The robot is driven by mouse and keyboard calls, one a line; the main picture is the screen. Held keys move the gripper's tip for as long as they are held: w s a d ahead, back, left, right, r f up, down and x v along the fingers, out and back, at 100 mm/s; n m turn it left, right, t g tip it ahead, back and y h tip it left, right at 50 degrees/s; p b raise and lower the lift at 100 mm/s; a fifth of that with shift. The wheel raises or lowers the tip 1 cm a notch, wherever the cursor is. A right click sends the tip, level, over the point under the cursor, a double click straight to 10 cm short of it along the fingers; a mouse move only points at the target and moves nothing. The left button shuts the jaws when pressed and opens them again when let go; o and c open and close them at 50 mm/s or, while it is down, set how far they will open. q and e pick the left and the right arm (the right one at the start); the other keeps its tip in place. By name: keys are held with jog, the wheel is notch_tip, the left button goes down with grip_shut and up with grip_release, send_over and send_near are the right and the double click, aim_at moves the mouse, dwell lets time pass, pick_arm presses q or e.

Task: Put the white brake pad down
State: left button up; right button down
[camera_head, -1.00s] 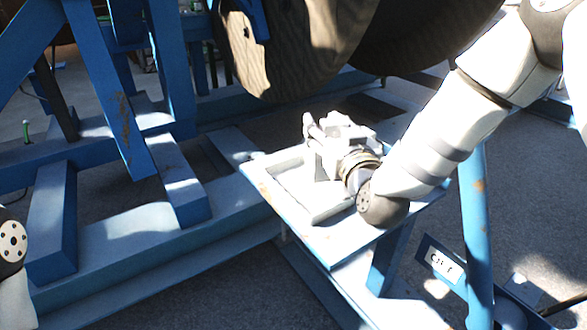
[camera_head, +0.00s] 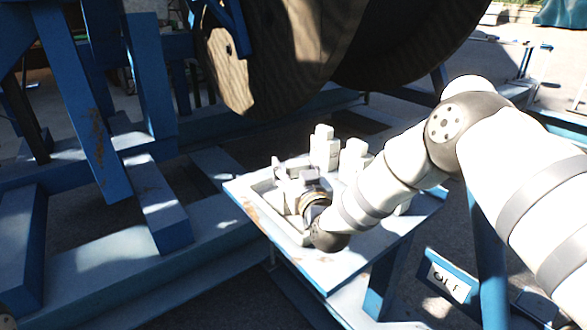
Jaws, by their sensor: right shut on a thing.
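My right gripper (camera_head: 284,172) is over the left part of a pale tray (camera_head: 258,187) on the blue stand. It is shut on a white brake pad, which is hard to tell apart from the pale fingers and is partly hidden by the wrist. I cannot tell whether the pad touches the tray floor. Two white upright blocks (camera_head: 324,150) (camera_head: 355,157), which look like brake pads, stand just behind and right of the gripper. My left gripper is not in view.
The blue stand's top (camera_head: 345,262) is bare at the front. A large wooden cable reel (camera_head: 280,60) hangs close behind the stand. Blue beams (camera_head: 140,250) run on the left. A white label (camera_head: 449,281) is on a blue plate below right.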

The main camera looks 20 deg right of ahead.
jog(key=shift+r, duration=0.2)
jog(key=shift+f, duration=0.15)
jog(key=c, duration=0.6)
grip_release()
jog(key=shift+f, duration=0.1)
jog(key=shift+r, duration=0.25)
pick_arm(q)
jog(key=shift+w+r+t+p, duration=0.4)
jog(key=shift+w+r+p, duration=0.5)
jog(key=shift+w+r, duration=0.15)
pick_arm(e)
jog(key=s, duration=1.2)
jog(key=shift+a+f, duration=0.15)
